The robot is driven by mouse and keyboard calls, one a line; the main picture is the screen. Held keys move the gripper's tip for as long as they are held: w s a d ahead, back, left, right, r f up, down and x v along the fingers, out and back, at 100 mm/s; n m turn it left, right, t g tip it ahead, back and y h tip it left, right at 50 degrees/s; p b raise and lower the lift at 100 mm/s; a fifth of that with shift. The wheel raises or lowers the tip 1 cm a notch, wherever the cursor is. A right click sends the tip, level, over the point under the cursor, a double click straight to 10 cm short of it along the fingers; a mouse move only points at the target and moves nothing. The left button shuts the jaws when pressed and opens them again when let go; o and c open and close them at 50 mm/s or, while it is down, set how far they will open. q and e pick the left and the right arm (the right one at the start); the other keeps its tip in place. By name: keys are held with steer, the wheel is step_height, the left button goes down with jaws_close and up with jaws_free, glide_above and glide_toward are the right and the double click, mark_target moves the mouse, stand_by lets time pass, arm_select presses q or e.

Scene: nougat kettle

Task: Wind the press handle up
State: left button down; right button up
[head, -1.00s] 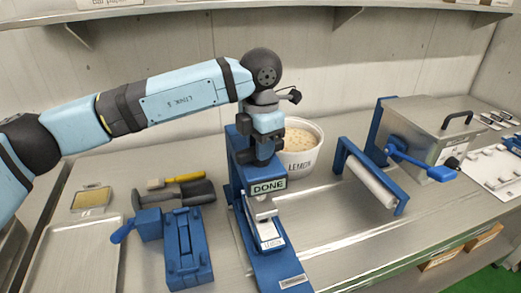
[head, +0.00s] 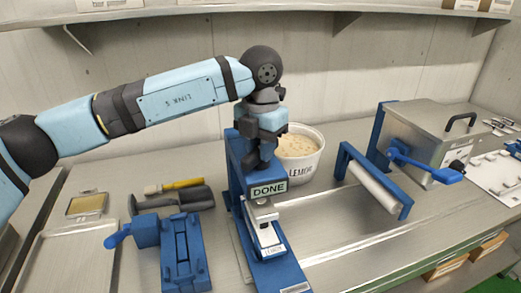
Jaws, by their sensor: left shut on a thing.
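The blue press (head: 238,175) stands upright on the steel counter, with a "DONE" sign on its front. My left gripper (head: 262,150) is at the top of the press, pointing down. It is shut on the press handle, which is mostly hidden behind the gripper and wrist. Below the sign, a pale metal press block (head: 262,210) sits above a white piece marked with a lemon label (head: 272,250) on the blue base. My right gripper is out of view.
A white lemon tub (head: 303,155) stands close behind the press. A blue-framed roller (head: 372,185) and a steel box with a blue crank (head: 425,168) stand to the right.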

arm_select(q)
steer(key=shift+r+n+b, duration=0.1)
steer(key=shift+n+b, duration=0.3)
steer(key=shift+n, duration=0.5)
stand_by(1.4)
steer(key=c, duration=0.9)
jaws_free()
step_height(320, 180, up, 14)
